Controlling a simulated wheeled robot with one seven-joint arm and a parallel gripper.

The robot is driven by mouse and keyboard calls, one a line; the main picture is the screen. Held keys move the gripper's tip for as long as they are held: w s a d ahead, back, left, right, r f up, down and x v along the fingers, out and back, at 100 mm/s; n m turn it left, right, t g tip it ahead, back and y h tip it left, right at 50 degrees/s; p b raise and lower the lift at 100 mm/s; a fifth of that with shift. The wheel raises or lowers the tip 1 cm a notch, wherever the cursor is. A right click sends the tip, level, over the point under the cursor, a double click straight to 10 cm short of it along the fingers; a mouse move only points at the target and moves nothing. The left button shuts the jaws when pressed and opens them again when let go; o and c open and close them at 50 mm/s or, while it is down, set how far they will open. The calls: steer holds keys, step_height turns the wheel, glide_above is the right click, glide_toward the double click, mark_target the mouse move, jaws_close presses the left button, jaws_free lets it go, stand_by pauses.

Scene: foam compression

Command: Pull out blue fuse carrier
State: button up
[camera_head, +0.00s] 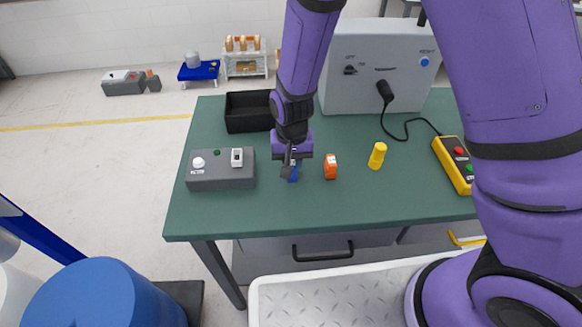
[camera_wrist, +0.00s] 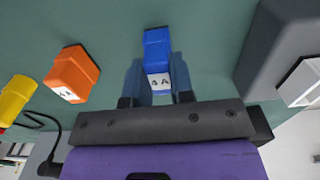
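The blue fuse carrier (camera_wrist: 157,50) carries a white "4 A" label and is at the top centre in the wrist view. In the head view a small blue part of it (camera_head: 293,173) shows at my gripper's tip, over the green table. My gripper (camera_wrist: 158,80) has one finger on each side of the carrier near its label end. The fingers look apart, with a narrow gap beside the label; whether either one touches the carrier is hard to tell. In the head view my gripper (camera_head: 290,165) hides most of the carrier and its base.
An orange carrier (camera_head: 330,167) and a yellow one (camera_head: 377,155) stand to the right. A grey box (camera_head: 221,178) with a white switch sits close on the left. A black tray (camera_head: 244,124) and a grey cabinet (camera_head: 350,90) are behind. The green table (camera_head: 340,215) is clear in front.

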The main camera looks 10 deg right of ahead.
mark_target(292, 162)
jaws_close()
steer(key=shift+r, duration=0.1)
steer(key=shift+r, duration=2.85)
